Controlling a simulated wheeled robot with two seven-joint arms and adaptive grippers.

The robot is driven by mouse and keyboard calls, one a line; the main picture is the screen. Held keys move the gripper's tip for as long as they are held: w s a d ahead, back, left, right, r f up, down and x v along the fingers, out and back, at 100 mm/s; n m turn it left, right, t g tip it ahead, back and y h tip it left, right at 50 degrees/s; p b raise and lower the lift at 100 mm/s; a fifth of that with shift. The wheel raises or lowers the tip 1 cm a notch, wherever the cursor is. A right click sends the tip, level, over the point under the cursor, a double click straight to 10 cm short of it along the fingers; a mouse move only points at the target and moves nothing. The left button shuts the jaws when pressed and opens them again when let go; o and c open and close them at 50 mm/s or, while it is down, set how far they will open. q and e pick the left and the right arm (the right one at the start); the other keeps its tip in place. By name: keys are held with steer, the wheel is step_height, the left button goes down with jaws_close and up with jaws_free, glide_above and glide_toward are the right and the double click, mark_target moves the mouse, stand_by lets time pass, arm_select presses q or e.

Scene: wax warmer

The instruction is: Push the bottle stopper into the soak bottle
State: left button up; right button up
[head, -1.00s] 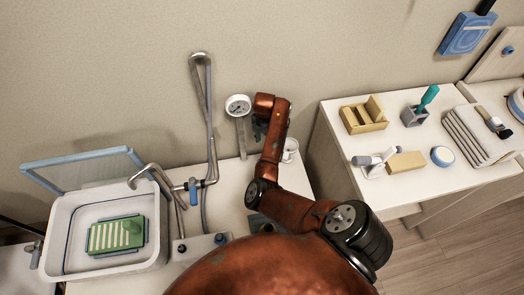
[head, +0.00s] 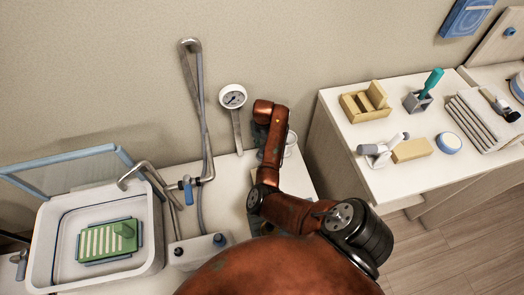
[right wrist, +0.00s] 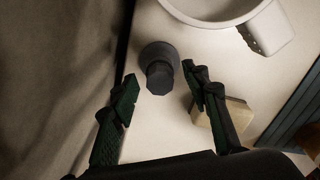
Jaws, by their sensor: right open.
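In the right wrist view, a dark grey round piece with a narrower faceted knob (right wrist: 160,75) stands on the white top between my fingers. It looks like the bottle with its stopper, seen from above; I cannot tell how deep the stopper sits. My right gripper (right wrist: 160,82) is open, with one dark green finger on each side of the knob and visible gaps. In the head view my right gripper (head: 259,135) is mostly hidden behind my own arm, near the back wall, and the bottle is hidden. My left gripper is not in view.
A white cup (head: 290,143) is beside the gripper and also shows in the right wrist view (right wrist: 215,8). A tan block (right wrist: 222,120) lies by the right finger. A gauge (head: 233,97), pipes and basin (head: 152,258) are left. A cabinet (head: 350,150) with tools is right.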

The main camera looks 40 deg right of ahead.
stand_by(0.3)
steer(key=shift+r, duration=0.1)
stand_by(0.4)
steer(key=shift+p, duration=0.45)
steer(key=shift+c, duration=0.5)
jaws_close()
